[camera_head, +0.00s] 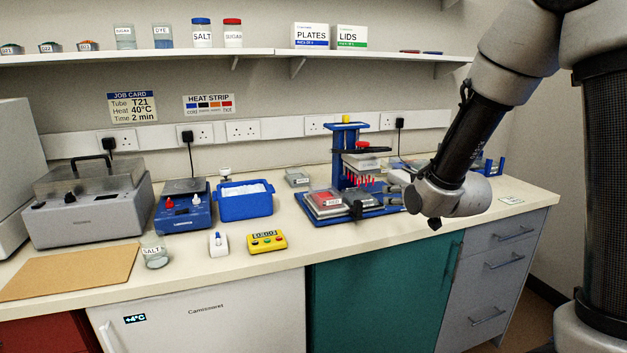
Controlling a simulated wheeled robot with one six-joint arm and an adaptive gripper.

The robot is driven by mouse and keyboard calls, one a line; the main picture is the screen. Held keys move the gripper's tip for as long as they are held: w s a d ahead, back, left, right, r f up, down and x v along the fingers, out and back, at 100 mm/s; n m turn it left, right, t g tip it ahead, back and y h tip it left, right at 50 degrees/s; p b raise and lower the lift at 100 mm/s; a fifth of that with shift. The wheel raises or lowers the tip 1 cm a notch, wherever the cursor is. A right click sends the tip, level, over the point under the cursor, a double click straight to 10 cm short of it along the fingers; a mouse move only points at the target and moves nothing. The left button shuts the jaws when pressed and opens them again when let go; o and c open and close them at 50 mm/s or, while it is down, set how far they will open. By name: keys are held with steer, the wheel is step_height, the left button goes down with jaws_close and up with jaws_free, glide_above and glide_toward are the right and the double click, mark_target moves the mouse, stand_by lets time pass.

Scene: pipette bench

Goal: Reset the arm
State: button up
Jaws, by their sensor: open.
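My arm reaches in from the upper right and bends down over the bench. My gripper (375,197) points left, in front of the blue pipetting stand (347,140). Its fingers look spread, with nothing seen between them. The gripper partly covers the right side of the stand's base. Red tips (362,182) hang under the stand's head.
A shelf (150,57) runs above. The worktop's front strip right of the timer is mostly clear.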

steer(key=s+d+r+g+h, duration=0.1)
steer(key=s+d+r+g, duration=0.1)
steer(key=s, duration=0.9)
steer(key=s+d+r+m+g+h, duration=0.1)
steer(key=s+d+r+g, duration=0.2)
steer(key=s+d, duration=0.3)
steer(key=s+d+r+m+g, duration=0.1)
steer(key=s+d+g, duration=0.3)
steer(key=s, duration=1.2)
steer(key=shift+d+r+h, duration=0.15)
steer(key=shift+r+h, duration=0.25)
steer(key=shift+r, duration=0.5)
